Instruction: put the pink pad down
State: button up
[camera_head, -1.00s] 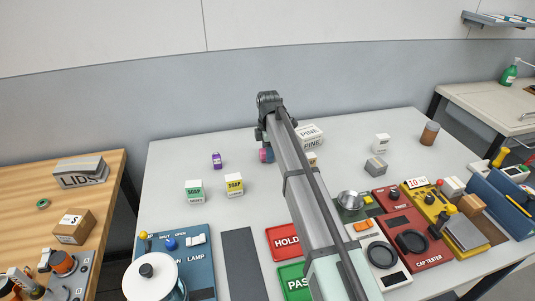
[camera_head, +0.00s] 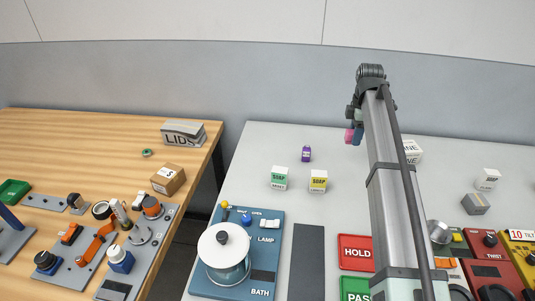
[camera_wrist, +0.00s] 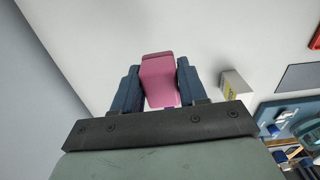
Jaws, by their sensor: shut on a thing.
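The pink pad (camera_wrist: 158,80) is between the two blue fingers of my gripper (camera_wrist: 160,84) in the wrist view, and the fingers are shut on it. In the head view a small part of the pink pad (camera_head: 349,136) shows beside my gripper (camera_head: 356,136), left of my arm, over the back part of the white table (camera_head: 262,150). My arm hides much of that area. I cannot tell whether the pad touches the table.
A purple bottle (camera_head: 306,154), a green-labelled box (camera_head: 279,178) and a yellow-labelled soup box (camera_head: 318,181) stand left of my arm. A lamp-and-bath panel (camera_head: 265,262) and a dark grey strip (camera_head: 307,262) lie in front.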

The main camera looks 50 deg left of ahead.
jog(key=s+a+n, duration=0.4)
jog(key=s+a, duration=1.5)
jog(key=s, duration=0.2)
jog(key=m, duration=0.4)
send_over(258, 156)
jog(key=shift+f, duration=4.85)
jog(key=shift+f, duration=0.15)
jog(key=o, duration=1)
jog(key=shift+o, duration=0.2)
notch_tip(258, 156, up, 12)
